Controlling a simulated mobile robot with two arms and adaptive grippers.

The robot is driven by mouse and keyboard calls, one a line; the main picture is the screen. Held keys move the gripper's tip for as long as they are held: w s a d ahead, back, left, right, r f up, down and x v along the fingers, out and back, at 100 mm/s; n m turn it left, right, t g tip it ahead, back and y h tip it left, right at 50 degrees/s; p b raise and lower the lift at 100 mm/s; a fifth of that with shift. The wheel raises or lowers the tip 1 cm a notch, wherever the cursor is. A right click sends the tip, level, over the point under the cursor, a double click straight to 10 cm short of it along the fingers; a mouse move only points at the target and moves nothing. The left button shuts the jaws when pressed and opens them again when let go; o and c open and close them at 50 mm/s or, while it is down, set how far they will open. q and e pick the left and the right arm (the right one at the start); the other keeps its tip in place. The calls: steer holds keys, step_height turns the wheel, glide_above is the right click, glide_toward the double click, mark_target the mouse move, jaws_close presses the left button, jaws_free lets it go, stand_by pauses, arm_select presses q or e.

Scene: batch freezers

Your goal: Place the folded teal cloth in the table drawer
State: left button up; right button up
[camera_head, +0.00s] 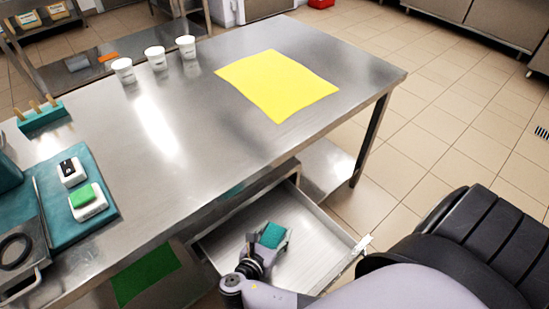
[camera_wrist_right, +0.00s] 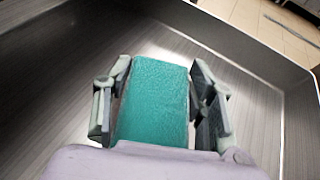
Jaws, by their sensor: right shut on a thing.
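The folded teal cloth (camera_head: 273,235) is in my right gripper (camera_head: 262,243), inside the outline of the open table drawer (camera_head: 325,255) in the head view. In the right wrist view the cloth (camera_wrist_right: 154,100) lies between the two fingers of my right gripper (camera_wrist_right: 158,95), which is shut on it. The bare metal floor and walls of the drawer (camera_wrist_right: 50,85) surround it. I cannot tell whether the cloth touches the drawer floor. My left gripper is not in view.
The steel table (camera_head: 200,150) stands above the drawer. On it are a yellow sheet (camera_head: 278,84), several white cups (camera_head: 155,57), a teal mat (camera_head: 95,175) with small devices, and a teal holder (camera_head: 42,118). A green mat (camera_head: 146,275) lies below. Tiled floor is clear at right.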

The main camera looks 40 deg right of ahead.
steer(key=shift+f, duration=0.2)
steer(key=shift+f, duration=0.15)
steer(key=o, duration=1.1)
steer(key=shift+a+r, duration=0.1)
steer(key=shift+r, duration=0.15)
steer(key=p+v, duration=0.1)
steer(key=v, duration=1.1)
steer(key=shift+s+f, duration=0.1)
steer(key=shift+f, duration=0.05)
